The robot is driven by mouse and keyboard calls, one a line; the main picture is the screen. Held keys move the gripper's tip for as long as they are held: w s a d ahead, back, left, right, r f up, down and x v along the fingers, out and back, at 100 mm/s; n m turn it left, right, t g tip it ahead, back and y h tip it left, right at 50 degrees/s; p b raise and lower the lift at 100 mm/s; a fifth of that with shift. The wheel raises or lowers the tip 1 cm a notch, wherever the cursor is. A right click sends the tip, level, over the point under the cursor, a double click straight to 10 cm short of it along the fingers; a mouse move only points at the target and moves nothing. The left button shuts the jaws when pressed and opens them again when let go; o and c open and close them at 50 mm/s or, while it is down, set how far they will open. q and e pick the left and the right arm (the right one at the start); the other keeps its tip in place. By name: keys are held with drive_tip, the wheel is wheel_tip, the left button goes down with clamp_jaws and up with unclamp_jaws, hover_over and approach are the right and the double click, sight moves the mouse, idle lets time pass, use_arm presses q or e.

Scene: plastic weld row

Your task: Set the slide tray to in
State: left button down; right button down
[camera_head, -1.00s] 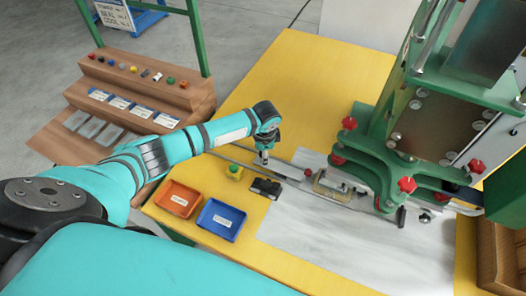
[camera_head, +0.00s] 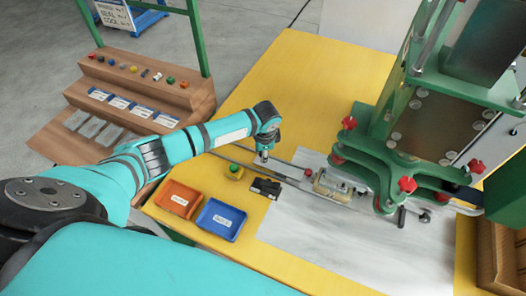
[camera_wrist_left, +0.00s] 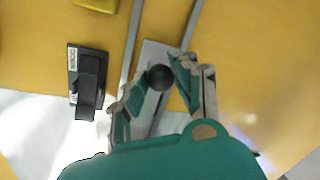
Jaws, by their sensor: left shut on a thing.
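The slide tray (camera_head: 292,179) is a narrow light-grey plate lying between two long metal rails on the yellow table. Its near end shows in the left wrist view (camera_wrist_left: 147,54). A dark round knob (camera_wrist_left: 160,77) stands on the tray there. My left gripper (camera_head: 262,158) points down over the tray's outer end, left of the press. In the left wrist view its fingers (camera_wrist_left: 158,90) are on either side of the knob, shut on it. The tray's far part, towards the press, is partly hidden by a fixture. My right gripper is not in view.
A green press (camera_head: 400,165) with red knobs stands at the right. The table behind the rails is clear.

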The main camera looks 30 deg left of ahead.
use_arm(q)
drive_tip(key=p, duration=0.2)
hover_over(298, 175)
drive_tip(key=shift+d, duration=0.1)
drive_tip(key=c, duration=1)
unclamp_jaws()
drive_tip(key=shift+d, duration=0.1)
drive_tip(key=shift+r, duration=0.1)
drive_tip(key=shift+r, duration=0.25)
wheel_tip(298, 175, up, 11)
drive_tip(key=s+d, duration=0.1)
drive_tip(key=shift+s+d, duration=0.15)
drive_tip(key=shift+s, duration=0.25)
